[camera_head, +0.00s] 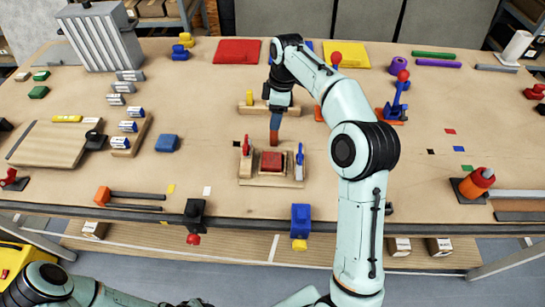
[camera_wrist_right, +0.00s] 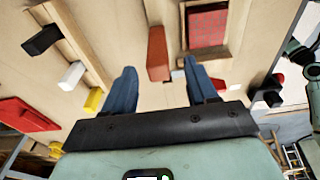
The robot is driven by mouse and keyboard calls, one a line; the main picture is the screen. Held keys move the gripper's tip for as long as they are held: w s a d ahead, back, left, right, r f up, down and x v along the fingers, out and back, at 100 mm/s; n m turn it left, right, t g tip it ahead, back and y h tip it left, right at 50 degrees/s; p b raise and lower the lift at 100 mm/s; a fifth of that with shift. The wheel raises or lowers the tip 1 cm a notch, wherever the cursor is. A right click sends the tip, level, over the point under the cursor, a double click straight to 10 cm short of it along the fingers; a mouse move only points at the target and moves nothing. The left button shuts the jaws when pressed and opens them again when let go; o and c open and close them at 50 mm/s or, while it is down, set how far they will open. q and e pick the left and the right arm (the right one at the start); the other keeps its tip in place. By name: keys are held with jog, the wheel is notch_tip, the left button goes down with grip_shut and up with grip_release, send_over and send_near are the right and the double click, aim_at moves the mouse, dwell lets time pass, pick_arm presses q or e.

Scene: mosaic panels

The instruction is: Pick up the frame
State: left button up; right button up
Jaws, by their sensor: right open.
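A small wooden frame (camera_head: 257,168) around a red panel (camera_head: 271,161) sits in a wooden tray (camera_head: 245,181) at the middle front of the table. In the right wrist view the frame (camera_wrist_right: 183,30) shows at the top, right of centre, cut by the edge, around a gridded red panel (camera_wrist_right: 208,26). My right gripper (camera_head: 275,118) is above the table, just behind the tray in the head view. In the wrist view its blue fingers (camera_wrist_right: 155,88) are apart, with nothing held between them. A reddish-brown block (camera_wrist_right: 158,53) lies beyond the fingertips. My left gripper is out of view.
A red-handled tool (camera_head: 246,146) and a blue tool (camera_head: 299,154) stand beside the frame in the tray. A wooden rack (camera_head: 246,109) is behind. A blue block (camera_head: 167,143) and a wooden board (camera_head: 50,145) lie left. Table between block and tray is clear.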

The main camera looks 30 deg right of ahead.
jog(key=shift+f, duration=0.75)
jog(key=shift+a+f, duration=0.1)
jog(key=shift+f, duration=0.3)
jog(key=f, duration=0.2)
jog(key=f+b, duration=0.1)
jog(key=shift+w+a+f, duration=0.1)
jog(key=shift+w+f, duration=0.15)
jog(key=shift+f, duration=0.55)
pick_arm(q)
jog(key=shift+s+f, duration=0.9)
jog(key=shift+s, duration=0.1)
pick_arm(e)
jog(key=shift+r, duration=0.1)
grip_shut()
